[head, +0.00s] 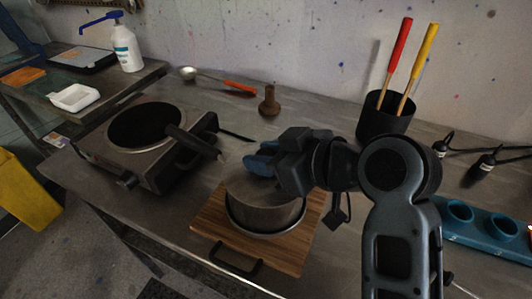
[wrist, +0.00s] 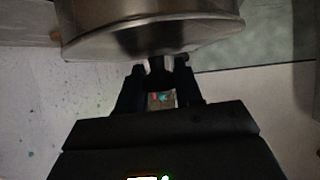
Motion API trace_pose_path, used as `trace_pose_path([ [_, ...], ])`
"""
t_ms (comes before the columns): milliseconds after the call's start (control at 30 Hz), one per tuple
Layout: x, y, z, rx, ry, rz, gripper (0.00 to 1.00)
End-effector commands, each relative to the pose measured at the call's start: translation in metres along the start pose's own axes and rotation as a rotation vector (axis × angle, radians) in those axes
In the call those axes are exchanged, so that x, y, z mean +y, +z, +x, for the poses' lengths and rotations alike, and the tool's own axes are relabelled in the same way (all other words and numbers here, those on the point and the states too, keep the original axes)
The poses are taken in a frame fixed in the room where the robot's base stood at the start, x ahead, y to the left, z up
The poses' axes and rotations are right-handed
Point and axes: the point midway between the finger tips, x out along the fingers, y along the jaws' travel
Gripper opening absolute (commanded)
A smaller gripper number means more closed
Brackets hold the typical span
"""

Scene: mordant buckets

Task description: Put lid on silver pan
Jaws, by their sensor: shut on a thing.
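The silver pan (head: 265,233) is on a wooden board at the front of the bench; its bright lower rim shows. A round grey-brown form covers its upper part, and I take its top to be the lid (head: 258,184). I cannot tell whether the lid touches the pan or is just above it. My gripper (head: 260,163), with blue fingertips, reaches in from the right at the lid's far side and is shut on it. In the wrist view the fingers (wrist: 158,75) are close under a shiny round metal body with a wide rim (wrist: 155,38). The grip itself is mostly hidden.
The wooden board (head: 208,222) has a black handle. A black cup (head: 385,118) holds two coloured handles. A blue rack (head: 475,232) is at right.

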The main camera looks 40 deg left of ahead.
Motion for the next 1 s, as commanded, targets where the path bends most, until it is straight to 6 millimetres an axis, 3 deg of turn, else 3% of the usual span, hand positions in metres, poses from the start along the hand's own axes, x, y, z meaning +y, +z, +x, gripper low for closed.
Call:
trace_pose_path([
  [33,0.0,0.0,0.0,0.001,0.0,0.0,0.0],
  [67,0.0,0.0,0.0,0.001,0.0,0.0,0.37],
  [333,0.0,0.0,0.0,0.001,0.0,0.0,0.63],
  [667,0.0,0.0,-0.004,0.001,0.001,0.0,0.65],
  [1000,0.001,0.001,-0.054,0.001,0.004,0.0,0.65],
])
